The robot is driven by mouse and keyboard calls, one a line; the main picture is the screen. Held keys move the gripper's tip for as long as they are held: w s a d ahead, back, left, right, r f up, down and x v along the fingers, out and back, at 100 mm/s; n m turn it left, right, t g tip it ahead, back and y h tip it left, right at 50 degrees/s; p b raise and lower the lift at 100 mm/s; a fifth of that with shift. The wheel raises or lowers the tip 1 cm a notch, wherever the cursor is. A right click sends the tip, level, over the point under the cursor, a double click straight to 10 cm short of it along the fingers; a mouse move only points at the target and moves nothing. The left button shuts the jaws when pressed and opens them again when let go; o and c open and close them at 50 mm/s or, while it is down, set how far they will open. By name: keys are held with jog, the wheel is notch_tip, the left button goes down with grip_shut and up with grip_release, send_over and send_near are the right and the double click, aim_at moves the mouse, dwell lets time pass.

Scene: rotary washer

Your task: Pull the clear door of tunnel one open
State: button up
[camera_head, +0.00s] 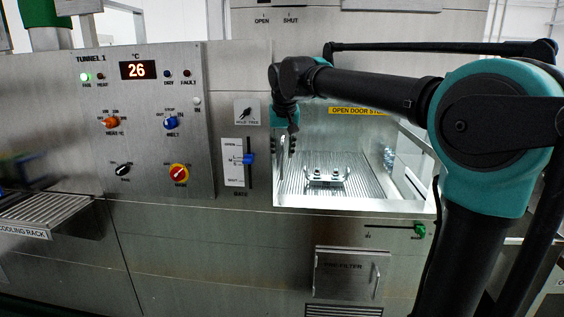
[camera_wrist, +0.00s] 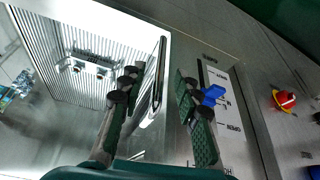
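The clear door (camera_head: 355,150) of the tunnel appears to lie across the bright chamber opening; its pane is hard to make out. A long metal handle bar (camera_wrist: 155,85) shows upright near the opening's edge in the wrist view. My gripper (camera_head: 289,143) is at the left side of the opening in the head view. In the wrist view, my gripper (camera_wrist: 158,85) is open, with one finger on each side of the bar. I see gaps between the bar and both fingers; I cannot tell how deep it sits between them.
A gate slider with a blue knob (camera_head: 249,159) is close left of my gripper. The control panel (camera_head: 150,130) with several knobs and a display reading 26 is farther left. A ribbed tray floor with a small fitting (camera_head: 327,178) shows inside the chamber. A green-handled lever (camera_head: 419,230) is below right.

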aim_at(282, 157)
jog(key=shift+x, duration=2.45)
grip_shut()
